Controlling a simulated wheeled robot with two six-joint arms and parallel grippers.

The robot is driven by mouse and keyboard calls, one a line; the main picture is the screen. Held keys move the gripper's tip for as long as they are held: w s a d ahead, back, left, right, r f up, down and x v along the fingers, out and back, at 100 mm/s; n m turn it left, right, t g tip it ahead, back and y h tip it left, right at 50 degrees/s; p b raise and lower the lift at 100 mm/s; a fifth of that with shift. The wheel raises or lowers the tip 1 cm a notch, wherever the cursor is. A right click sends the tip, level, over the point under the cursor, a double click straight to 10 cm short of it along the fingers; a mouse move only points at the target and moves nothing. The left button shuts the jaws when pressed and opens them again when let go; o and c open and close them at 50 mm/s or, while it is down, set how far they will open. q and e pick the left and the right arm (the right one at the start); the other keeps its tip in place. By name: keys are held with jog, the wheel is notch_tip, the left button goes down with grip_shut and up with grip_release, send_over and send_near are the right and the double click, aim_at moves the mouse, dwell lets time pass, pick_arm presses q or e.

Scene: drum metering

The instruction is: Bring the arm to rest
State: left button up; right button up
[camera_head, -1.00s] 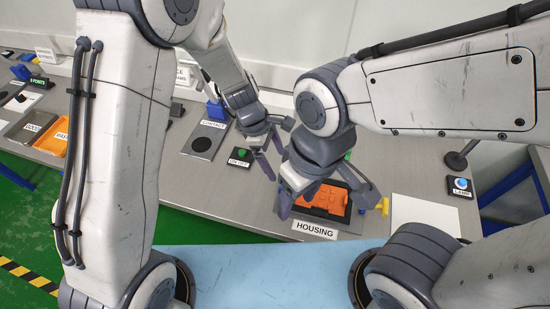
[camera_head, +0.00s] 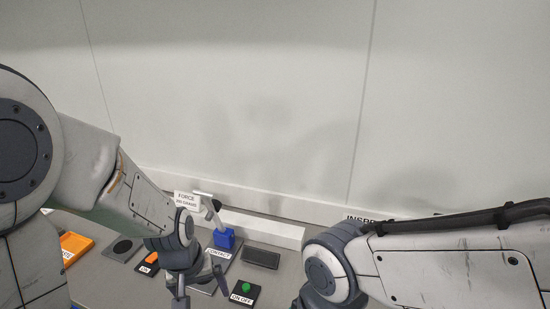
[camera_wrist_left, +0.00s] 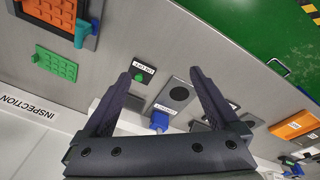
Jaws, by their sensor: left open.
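My left gripper (camera_head: 200,288) hangs over the bench at the lower middle of the head view, partly cut by the bottom edge. In the left wrist view its two dark fingers (camera_wrist_left: 165,78) stand wide apart with nothing between them but the bench beyond. In the head view it is just left of the green on/off button (camera_head: 243,288), which shows between the fingers in the wrist view (camera_wrist_left: 143,75). My right arm comes in from the right; its gripper is below the frame.
A blue fixture (camera_head: 224,238) stands behind the left gripper by the CONTACT label. An orange tray (camera_head: 74,247) lies at left. The wrist view shows a green studded plate (camera_wrist_left: 55,63) and an orange housing piece (camera_wrist_left: 60,10). A bare wall (camera_head: 250,100) fills the back.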

pick_arm(q)
jog(key=s+a+r+m+t, duration=0.1)
jog(key=s+a+r+m, duration=0.1)
jog(key=a+m, duration=0.1)
jog(key=s+d+r+m+g+b, duration=0.2)
jog(key=s+d+m, duration=0.5)
jog(key=s+d, duration=0.6)
jog(key=shift+s+d+r+g+b, duration=0.2)
jog(key=shift+s+r+g+b, duration=0.05)
jog(key=shift+s+g+b, duration=0.15)
jog(key=shift+w, duration=0.1)
